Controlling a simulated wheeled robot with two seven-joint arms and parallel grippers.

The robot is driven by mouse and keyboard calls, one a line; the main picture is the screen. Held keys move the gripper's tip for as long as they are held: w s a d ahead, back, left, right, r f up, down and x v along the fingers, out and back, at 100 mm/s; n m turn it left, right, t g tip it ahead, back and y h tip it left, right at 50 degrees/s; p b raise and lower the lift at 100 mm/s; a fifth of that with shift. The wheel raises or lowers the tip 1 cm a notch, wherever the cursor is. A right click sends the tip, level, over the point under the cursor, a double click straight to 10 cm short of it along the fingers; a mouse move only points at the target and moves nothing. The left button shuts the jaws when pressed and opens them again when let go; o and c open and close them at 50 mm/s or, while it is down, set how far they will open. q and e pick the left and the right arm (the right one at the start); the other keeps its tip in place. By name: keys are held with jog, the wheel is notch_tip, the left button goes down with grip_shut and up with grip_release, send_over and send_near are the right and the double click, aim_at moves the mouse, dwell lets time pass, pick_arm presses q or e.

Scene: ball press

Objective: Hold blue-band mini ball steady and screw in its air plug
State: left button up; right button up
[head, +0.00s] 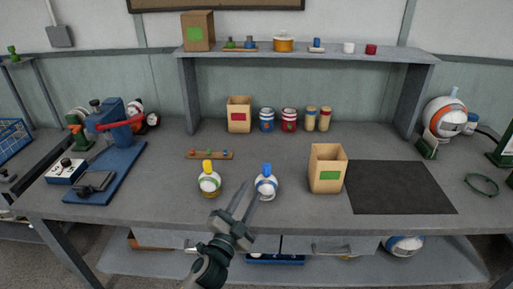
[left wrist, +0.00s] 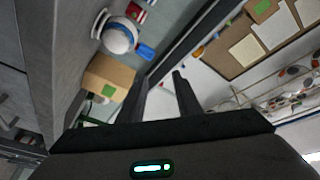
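The blue-band mini ball (head: 267,186) is white with a blue band and sits upright on the bench near the front edge. A blue air plug (head: 267,169) stands at its top; how deep it sits cannot be told. The ball (left wrist: 118,36) and the blue plug (left wrist: 145,51) also show in the left wrist view, apart from the fingers. My left gripper (head: 250,186) is open and empty, in front and left of the ball in the head view. Its separated fingers (left wrist: 160,80) show in the wrist view. My right gripper is not in view.
A yellow-topped mini ball (head: 209,184) stands left of the blue one. A green-label box (head: 327,170) stands to the right, beside a dark mat (head: 400,188). A small peg rack (head: 209,155) lies behind. A blue press (head: 112,150) stands at left.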

pick_arm(q)
jog(key=d+r+m+g+h, duration=0.4)
jog(key=d+r+m+h, duration=0.6)
jog(key=d+r+m, duration=0.15)
jog(key=s+d+m+g+h, duration=0.1)
jog(key=d+m+g, duration=0.9)
jog(key=m, duration=0.4)
jog(key=w+a+f+m+g+y, duration=0.3)
jog(key=w+a+f+m+y, duration=0.15)
jog(key=y, duration=0.35)
jog(key=w+a+r+y, duration=0.1)
jog(key=w+a+y, duration=0.2)
jog(key=a, duration=0.4)
jog(key=w+a+r+t+y, duration=0.1)
jog(key=w+a+r+y, duration=0.1)
jog(key=w+a+y, duration=0.2)
jog(key=a, duration=0.3)
jog(key=shift+a+r+p, duration=0.15)
jog(key=shift+a+p, duration=0.2)
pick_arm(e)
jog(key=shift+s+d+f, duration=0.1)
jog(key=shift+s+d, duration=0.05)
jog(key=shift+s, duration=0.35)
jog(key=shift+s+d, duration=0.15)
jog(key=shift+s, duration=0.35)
